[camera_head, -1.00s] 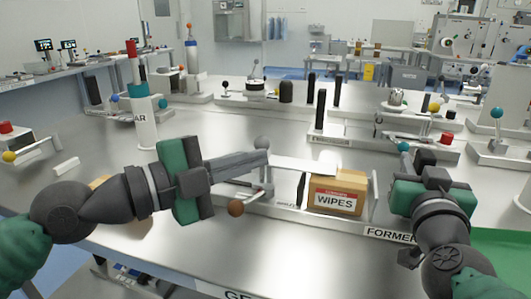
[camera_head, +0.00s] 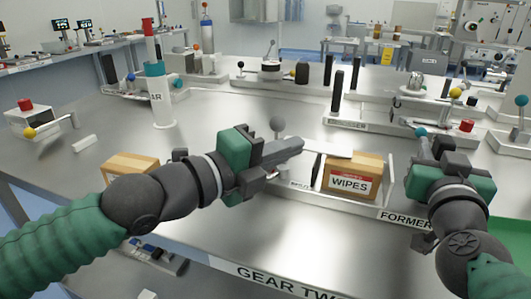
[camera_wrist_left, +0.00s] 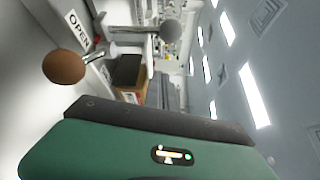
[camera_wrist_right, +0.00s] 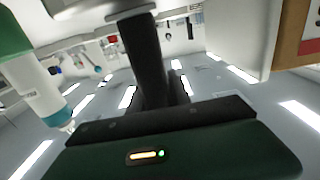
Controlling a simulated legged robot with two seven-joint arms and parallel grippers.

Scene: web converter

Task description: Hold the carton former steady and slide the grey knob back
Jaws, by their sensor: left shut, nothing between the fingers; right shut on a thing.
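The carton former, labelled FORMER (camera_head: 405,218), holds a brown WIPES carton (camera_head: 354,177) between its plates. The grey knob (camera_head: 277,124) stands upright at the former's left. It also shows in the left wrist view (camera_wrist_left: 132,54). My left gripper (camera_head: 298,144) is shut and empty, its fingers just in front of the knob in the head view; whether they touch it is unclear. A brown ball (camera_wrist_left: 64,67) and an OPEN label are close in the left wrist view. My right gripper (camera_head: 428,142) is shut at the former's right end, on a part that its fingers hide.
A second brown carton (camera_head: 130,165) lies to the left, behind my left arm. A teal-banded white post (camera_head: 158,95) stands at the back left. Black uprights (camera_head: 337,92) stand behind the former. The bench in front is clear.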

